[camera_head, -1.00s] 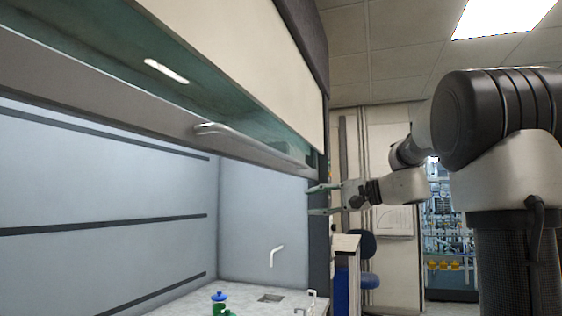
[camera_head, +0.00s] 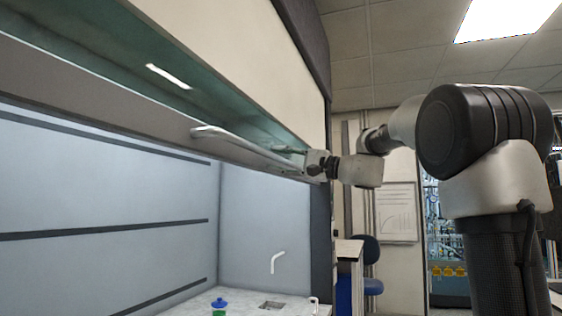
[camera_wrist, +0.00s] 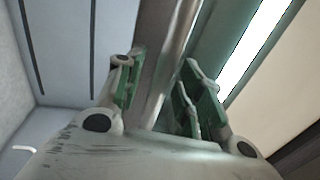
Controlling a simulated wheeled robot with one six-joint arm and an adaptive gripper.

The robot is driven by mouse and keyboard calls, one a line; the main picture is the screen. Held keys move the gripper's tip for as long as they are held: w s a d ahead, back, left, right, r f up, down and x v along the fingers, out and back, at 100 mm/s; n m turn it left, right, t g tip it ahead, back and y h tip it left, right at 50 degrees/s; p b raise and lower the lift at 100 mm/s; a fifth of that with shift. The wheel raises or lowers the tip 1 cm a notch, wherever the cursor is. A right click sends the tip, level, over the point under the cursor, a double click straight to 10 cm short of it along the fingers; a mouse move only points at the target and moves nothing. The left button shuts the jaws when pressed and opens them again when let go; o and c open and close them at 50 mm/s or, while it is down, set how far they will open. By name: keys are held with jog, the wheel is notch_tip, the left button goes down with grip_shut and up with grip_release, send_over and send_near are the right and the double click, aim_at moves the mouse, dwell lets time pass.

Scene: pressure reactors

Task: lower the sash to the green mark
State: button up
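The fume hood sash has a dark greenish glass pane and a grey lower rail (camera_head: 110,95), and it stands raised above the open hood. A long silver handle bar (camera_head: 235,139) runs along the rail. My gripper (camera_head: 292,161) is at the right end of the handle. In the wrist view, my gripper (camera_wrist: 160,88) is open with its green-padded fingers apart. The handle bar (camera_wrist: 178,45) runs between the fingers; I cannot tell if either touches it. I cannot make out the green mark in either view.
Inside the hood, a bottle with a blue cap (camera_head: 219,304) and a white spout (camera_head: 277,261) are at the worktop. The hood's dark side post (camera_head: 320,240) is just below my gripper. A blue chair (camera_head: 371,262) stands beyond the hood.

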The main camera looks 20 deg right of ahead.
jog(key=shift+c, duration=0.3)
grip_shut()
notch_tip(320, 180, down, 21)
dwell(0.3)
jog(key=shift+o, duration=0.3)
grip_release()
jog(key=shift+d, duration=0.15)
jog(key=v, duration=1.2)
